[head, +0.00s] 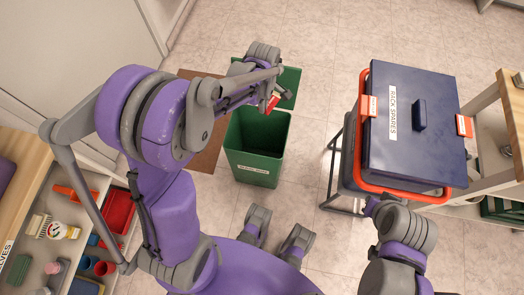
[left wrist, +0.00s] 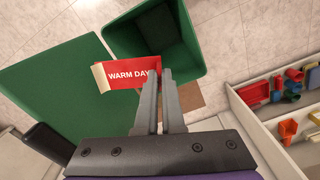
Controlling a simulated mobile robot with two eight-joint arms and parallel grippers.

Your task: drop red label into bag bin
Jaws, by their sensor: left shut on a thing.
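My left gripper (head: 275,88) is shut on the red label, above the back part of the open green bin. The red label (head: 271,103) shows as a small red piece under the fingers. In the left wrist view, the label (left wrist: 128,76) reads "WARM DAY" and has a curled cream end at left; the fingertips (left wrist: 161,76) pinch its right end. The green bin (head: 257,160) stands on the floor with a white tag on its front, its print too small to read. Its open mouth (left wrist: 160,28) lies beyond the label.
A green panel (left wrist: 50,105) lies beside the bin mouth. A dark blue lidded box (head: 440,135) marked "RACK SPARES", with an orange handle, stands on a frame at right. Shelves with red trays (head: 117,212) and brushes are at left. Tiled floor between is clear.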

